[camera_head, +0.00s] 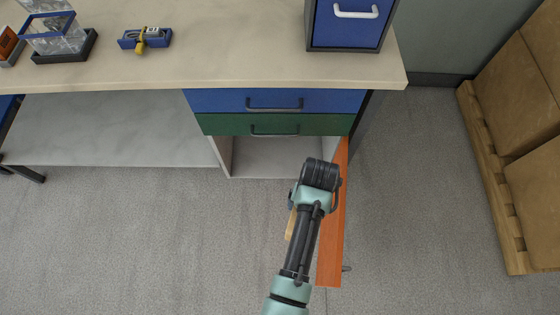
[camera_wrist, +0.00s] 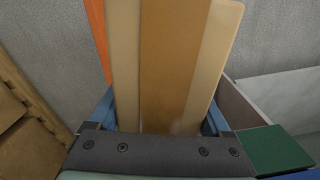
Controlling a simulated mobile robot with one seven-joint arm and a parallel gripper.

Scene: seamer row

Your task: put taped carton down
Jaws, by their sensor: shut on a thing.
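The taped carton (camera_wrist: 170,60) is tan with a broad brown strip down its middle. It fills the centre of the wrist view, and my gripper (camera_wrist: 160,112) is shut on it, with blue fingers on both sides. In the head view only a thin tan part of the carton (camera_head: 291,223) shows left of my arm. The rest is hidden under my wrist, as are the fingers. The carton is in front of the bench's open lower compartment (camera_head: 270,157), beside the open orange door (camera_head: 329,255). Whether it touches anything below cannot be told.
The bench top (camera_head: 240,62) bears a blue cabinet (camera_head: 347,25), a small blue tray (camera_head: 130,42) and clear containers (camera_head: 57,42). Blue (camera_head: 225,100) and green (camera_head: 220,124) drawers are shut. Brown boxes (camera_head: 515,85) stand on a pallet (camera_head: 492,185) at right.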

